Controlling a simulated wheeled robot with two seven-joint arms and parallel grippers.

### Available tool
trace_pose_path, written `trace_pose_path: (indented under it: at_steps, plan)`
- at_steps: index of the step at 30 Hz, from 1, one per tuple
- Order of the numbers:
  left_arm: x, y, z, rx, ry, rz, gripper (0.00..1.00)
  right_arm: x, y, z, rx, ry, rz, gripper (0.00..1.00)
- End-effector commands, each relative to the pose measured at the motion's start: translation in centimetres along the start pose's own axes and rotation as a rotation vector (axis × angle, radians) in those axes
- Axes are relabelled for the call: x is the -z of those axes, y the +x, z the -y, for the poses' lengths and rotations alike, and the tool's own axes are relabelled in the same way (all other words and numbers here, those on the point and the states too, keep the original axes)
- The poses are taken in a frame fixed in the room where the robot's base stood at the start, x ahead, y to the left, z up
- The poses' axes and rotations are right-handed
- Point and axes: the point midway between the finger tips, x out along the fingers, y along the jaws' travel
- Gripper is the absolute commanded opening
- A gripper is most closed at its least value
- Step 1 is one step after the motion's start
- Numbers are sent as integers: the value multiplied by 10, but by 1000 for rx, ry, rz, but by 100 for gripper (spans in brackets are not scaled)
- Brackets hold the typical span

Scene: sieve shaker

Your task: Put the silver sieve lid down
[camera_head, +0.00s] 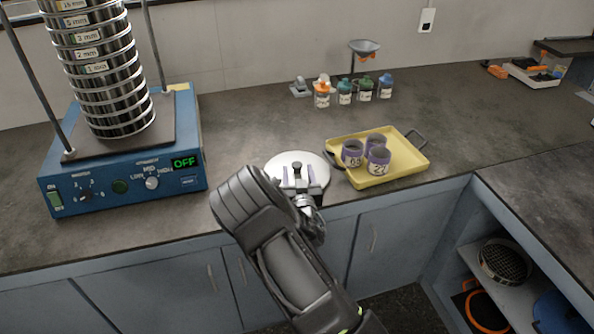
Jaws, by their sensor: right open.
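The silver sieve lid (283,160) is a round, pale disc with a dark knob (297,166) at its middle. It appears to lie flat on the grey counter, between the blue shaker and the yellow tray. My right gripper (297,178) is over the lid, with its two fingers apart on either side of the knob. My right wrist and forearm hide the lid's near part. Whether the fingers touch the knob cannot be told. My left gripper is not in view.
The blue sieve shaker (120,187) at the left carries a tall sieve stack (103,85); its display reads OFF. A yellow tray (405,165) with several cups stands close to the lid's right. Small bottles (344,92) stand behind. An open shelf (500,275) at lower right holds sieves.

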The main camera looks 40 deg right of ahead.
Motion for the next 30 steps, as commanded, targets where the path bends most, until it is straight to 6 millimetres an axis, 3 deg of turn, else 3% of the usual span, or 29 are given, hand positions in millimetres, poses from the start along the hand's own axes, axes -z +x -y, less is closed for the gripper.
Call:
trace_pose_path:
  at_steps: [19, 30]
  plan:
    - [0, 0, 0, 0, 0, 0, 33, 0, 4, 0, 0, 0, 0, 55]
    - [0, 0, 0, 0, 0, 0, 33, 0, 4, 0, 0, 1, 0, 26]
